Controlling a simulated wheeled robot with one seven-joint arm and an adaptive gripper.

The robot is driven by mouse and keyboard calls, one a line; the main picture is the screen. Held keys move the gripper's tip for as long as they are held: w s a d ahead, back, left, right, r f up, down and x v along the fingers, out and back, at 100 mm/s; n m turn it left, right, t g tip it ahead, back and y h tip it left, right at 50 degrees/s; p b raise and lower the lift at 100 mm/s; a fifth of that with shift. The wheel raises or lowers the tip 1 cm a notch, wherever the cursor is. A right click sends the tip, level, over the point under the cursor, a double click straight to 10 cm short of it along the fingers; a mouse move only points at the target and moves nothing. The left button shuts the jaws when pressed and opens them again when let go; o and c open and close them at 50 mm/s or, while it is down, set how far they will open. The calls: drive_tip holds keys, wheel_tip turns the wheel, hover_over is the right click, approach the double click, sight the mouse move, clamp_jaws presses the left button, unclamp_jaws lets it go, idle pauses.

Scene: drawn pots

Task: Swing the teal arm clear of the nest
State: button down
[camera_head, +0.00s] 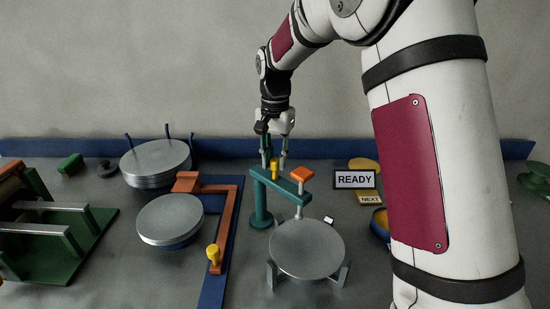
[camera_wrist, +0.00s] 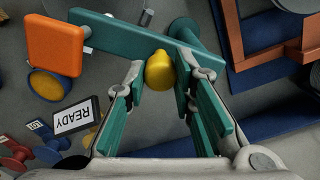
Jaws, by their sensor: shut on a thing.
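The teal arm (camera_head: 278,184) runs from a teal post (camera_head: 261,206) toward the right. Its far end carries an orange square block (camera_head: 302,174) with a thin pale rod below, above the far edge of a round grey plate on short legs (camera_head: 307,250), which seems to be the nest. A yellow knob (camera_wrist: 160,70) stands up from the teal arm. My gripper (camera_head: 274,160) comes down from above and is shut on this knob, with a teal-padded finger on each side. In the wrist view the teal arm (camera_wrist: 120,38) passes beyond my fingertips, and the orange block (camera_wrist: 55,44) is at left.
A READY sign (camera_head: 354,179) and a NEXT tag (camera_head: 369,198) stand right of the nest. An orange bar (camera_head: 228,225) with a yellow knob lies left, by grey round plates (camera_head: 170,219). A green rack (camera_head: 60,240) is farther left.

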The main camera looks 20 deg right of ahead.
drive_tip(key=n, duration=0.1)
drive_tip(key=w+d+n+b, duration=0.1)
drive_tip(key=n, duration=0.1)
drive_tip(key=shift+w+d, duration=0.15)
drive_tip(key=shift+d, duration=0.1)
drive_tip(key=shift+w+d+n+b, duration=0.3)
drive_tip(key=shift+w+n+b, duration=0.45)
drive_tip(key=shift+n, duration=1.1)
drive_tip(key=shift+w+d+n+b, duration=0.25)
drive_tip(key=shift+w+n+b, duration=0.25)
drive_tip(key=shift+w+n, duration=0.9)
drive_tip(key=shift+w+d+n+b, duration=0.35)
drive_tip(key=shift+n+b, duration=0.3)
drive_tip(key=shift+n, duration=1.6)
drive_tip(key=shift+w+a+r, duration=0.1)
drive_tip(key=c, duration=1.3)
unclamp_jaws()
drive_tip(key=shift+c, duration=0.2)
